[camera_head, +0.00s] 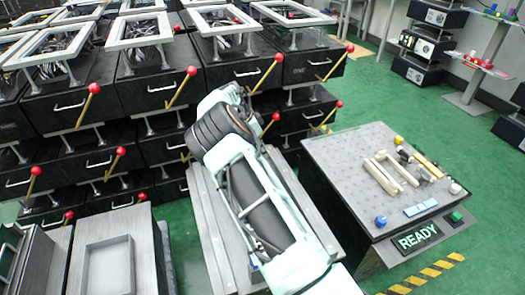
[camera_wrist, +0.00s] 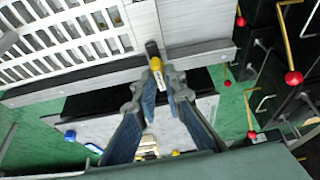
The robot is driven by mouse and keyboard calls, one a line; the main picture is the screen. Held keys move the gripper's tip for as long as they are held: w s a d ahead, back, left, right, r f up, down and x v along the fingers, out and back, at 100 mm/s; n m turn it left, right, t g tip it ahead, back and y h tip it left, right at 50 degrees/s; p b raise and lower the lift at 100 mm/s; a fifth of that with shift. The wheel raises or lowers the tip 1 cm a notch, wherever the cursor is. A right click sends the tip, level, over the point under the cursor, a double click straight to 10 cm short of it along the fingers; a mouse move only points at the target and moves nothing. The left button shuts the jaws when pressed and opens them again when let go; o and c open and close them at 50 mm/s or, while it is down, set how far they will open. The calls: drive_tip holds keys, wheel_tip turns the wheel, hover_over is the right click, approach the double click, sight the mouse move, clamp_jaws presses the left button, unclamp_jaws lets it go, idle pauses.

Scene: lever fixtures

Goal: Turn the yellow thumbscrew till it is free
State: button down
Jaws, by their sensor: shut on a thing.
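In the wrist view, the yellow thumbscrew (camera_wrist: 155,64) is a small yellow piece with a dark end, at the edge of a grey panel (camera_wrist: 122,72). My gripper (camera_wrist: 161,75) has its two fingertips closed around it. The blue-padded fingers stand wider apart toward the wrist. The fingertips partly cover the thumbscrew, so how far it is screwed in cannot be told. In the head view, my arm fills the middle, and my fingertips and the held thumbscrew cannot be made out.
A grey worktable (camera_head: 345,160) at right bears pale rods (camera_head: 385,177), a blue knob (camera_head: 380,221) and a READY sign (camera_head: 418,238). Black drawer units (camera_head: 150,85) with red-knobbed levers (camera_head: 180,87) crowd the back left. Green floor (camera_head: 400,95) is open at right.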

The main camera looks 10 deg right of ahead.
drive_tip(key=n+t, duration=0.1)
drive_tip(key=n, duration=0.1)
drive_tip(key=n+y, duration=0.1)
drive_tip(key=n, duration=0.2)
drive_tip(key=shift+s+d+r+n+t, duration=0.1)
drive_tip(key=shift+s+n+t, duration=0.05)
drive_tip(key=shift+n+t, duration=0.2)
drive_tip(key=n+y, duration=0.1)
drive_tip(key=n, duration=0.1)
drive_tip(key=n+t, duration=0.1)
drive_tip(key=n, duration=0.2)
drive_tip(key=shift+d+y, duration=0.2)
drive_tip(key=shift+y, duration=0.2)
drive_tip(key=n+y, duration=0.1)
drive_tip(key=n, duration=0.2)
drive_tip(key=n+y, duration=0.1)
drive_tip(key=n, duration=0.2)
drive_tip(key=shift+n+t, duration=0.25)
drive_tip(key=shift+t, duration=0.1)
drive_tip(key=c, duration=2)
unclamp_jaws()
